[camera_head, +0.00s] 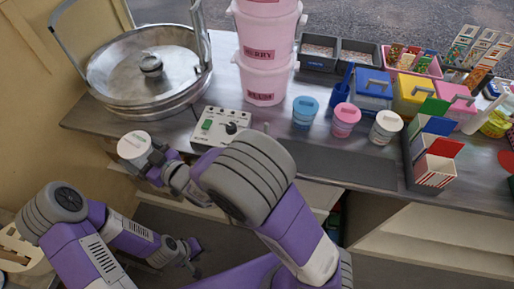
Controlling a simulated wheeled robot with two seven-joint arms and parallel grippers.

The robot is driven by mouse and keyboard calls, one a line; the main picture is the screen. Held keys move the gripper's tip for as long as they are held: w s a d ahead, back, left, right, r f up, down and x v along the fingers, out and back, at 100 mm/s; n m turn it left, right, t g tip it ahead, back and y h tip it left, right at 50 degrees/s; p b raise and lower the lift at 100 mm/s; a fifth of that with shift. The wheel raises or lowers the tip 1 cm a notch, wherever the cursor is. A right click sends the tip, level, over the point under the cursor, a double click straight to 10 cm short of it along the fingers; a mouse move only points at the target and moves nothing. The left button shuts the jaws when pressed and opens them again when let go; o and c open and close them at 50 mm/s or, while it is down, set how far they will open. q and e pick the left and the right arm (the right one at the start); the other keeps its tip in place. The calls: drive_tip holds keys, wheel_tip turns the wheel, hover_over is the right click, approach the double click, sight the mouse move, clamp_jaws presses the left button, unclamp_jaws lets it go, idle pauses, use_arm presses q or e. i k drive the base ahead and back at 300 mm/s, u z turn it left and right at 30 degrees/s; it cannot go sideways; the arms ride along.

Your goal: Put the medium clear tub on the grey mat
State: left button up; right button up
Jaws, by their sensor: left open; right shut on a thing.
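A tub with a white lid (133,145), which looks like the medium clear tub, is held by my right gripper (149,158) in front of the counter's left part, off the mat. The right gripper is shut on it; the tub's body is largely hidden below the lid. The dark grey mat (345,165) lies flat along the counter's front, right of my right arm, which may hide its left end. The visible mat is bare. My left gripper (194,256) is open and empty, low in front of the counter.
A control box (220,125) and large metal pan (140,65) stand left on the counter (180,128). Pink buckets (265,80) and blue-, pink- and white-lidded tubs (305,111) stand behind the mat. Striped boxes (434,172) border its right end.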

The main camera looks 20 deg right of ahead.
sight(320, 160)
drive_tip(key=z, duration=0.3)
drive_tip(key=k, duration=0.5)
drive_tip(key=z, duration=1.4)
drive_tip(key=i, duration=0.5)
